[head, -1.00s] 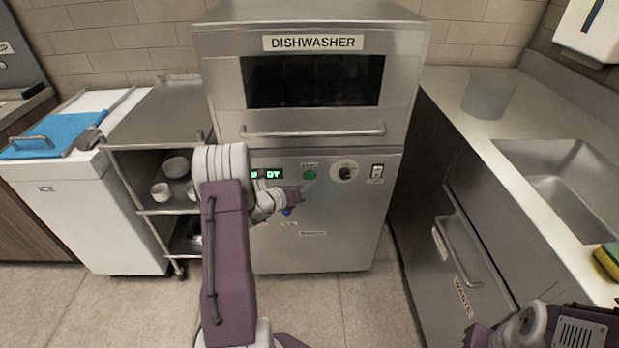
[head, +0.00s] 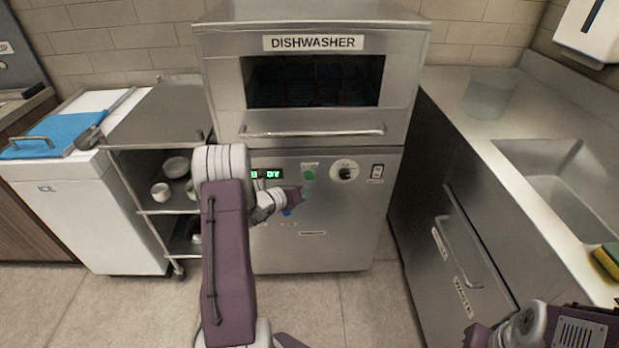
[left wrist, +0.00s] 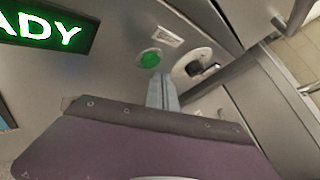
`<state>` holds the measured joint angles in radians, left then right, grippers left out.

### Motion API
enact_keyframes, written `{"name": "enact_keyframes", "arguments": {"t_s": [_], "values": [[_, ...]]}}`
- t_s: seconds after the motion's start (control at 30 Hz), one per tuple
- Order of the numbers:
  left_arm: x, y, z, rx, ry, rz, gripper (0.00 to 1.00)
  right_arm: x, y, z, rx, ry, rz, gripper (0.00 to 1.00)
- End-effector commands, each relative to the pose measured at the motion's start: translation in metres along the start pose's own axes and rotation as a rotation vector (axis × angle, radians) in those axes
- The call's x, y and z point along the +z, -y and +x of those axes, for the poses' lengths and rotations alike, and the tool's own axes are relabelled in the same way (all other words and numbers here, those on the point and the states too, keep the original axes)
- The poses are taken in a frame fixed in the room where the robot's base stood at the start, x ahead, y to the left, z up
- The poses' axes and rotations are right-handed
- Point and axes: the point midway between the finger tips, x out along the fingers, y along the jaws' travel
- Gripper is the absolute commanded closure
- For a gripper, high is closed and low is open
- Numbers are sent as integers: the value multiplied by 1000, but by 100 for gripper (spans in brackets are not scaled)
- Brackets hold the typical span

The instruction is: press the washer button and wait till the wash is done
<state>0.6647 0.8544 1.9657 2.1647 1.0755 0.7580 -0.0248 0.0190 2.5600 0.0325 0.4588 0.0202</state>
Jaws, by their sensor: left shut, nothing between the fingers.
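The dishwasher (head: 330,225) stands in the middle, its hood closed, with a dark window. My left gripper (head: 304,187) is shut and empty, just below the button in the head view. In the left wrist view its fingertips (left wrist: 163,82) are beside the button, apart from it as far as I can tell. The green display (head: 267,174) is partly hidden by my arm; its visible letters end in "ADY" in the left wrist view (left wrist: 42,30).
A dark knob (head: 346,173) and a switch (head: 377,171) are right of the button. A blue button (head: 287,212) is below. A shelf cart (head: 160,110) with bowls stands left, and a sink counter (head: 470,120) stands right.

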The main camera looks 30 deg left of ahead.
Motion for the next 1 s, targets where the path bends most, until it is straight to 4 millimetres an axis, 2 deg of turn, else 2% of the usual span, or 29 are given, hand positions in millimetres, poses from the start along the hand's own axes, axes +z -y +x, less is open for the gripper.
{"name": "enact_keyframes", "arguments": {"t_s": [1.0], "values": [[5,-4,6,0,0,0,100,0,0,1,0,0,0,100]]}}
